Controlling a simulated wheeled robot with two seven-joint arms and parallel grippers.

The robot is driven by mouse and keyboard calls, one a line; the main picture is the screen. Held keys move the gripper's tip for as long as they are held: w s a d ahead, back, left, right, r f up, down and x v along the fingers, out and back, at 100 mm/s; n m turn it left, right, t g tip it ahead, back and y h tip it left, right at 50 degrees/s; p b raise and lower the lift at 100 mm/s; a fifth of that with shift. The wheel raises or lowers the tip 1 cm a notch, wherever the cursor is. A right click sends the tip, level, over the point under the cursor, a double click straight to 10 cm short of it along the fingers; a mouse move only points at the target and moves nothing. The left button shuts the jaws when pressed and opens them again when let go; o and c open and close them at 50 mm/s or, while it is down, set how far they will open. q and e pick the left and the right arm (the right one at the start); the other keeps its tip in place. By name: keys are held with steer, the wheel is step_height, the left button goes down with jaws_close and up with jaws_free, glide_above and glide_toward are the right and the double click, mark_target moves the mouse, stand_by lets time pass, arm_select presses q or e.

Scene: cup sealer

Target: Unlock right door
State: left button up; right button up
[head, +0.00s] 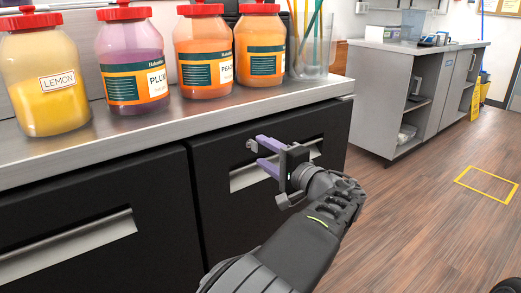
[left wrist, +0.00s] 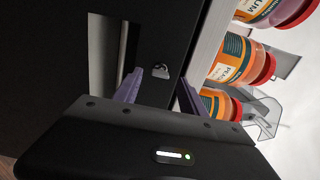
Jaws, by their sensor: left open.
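The right door (head: 222,212) is a black front under the steel counter, closed, with a long recessed metal handle (head: 243,179). A small metal lock (head: 251,145) sits near the door's top edge, above the handle. In the left wrist view the lock (left wrist: 162,70) shows as a round metal piece between my finger lines. My left gripper (head: 263,154) is open and empty in front of the door, its purple fingers pointing at the lock area. The fingers (left wrist: 160,88) lie on either side of the lock in the wrist view; I cannot tell whether they touch it. My right gripper is out of view.
Several red-lidded syrup jars (head: 203,55) and a clear holder with straws (head: 311,57) stand on the counter (head: 150,128) above the door. A second black door (head: 100,215) is to the left. A grey cabinet (head: 385,95) stands back right; the wooden floor between is open.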

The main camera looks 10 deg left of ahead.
arm_select(q)
steer(key=v, duration=0.5)
steer(key=shift+s+d+p, duration=0.2)
steer(key=shift+d+p, duration=0.05)
steer(key=shift+p, duration=0.15)
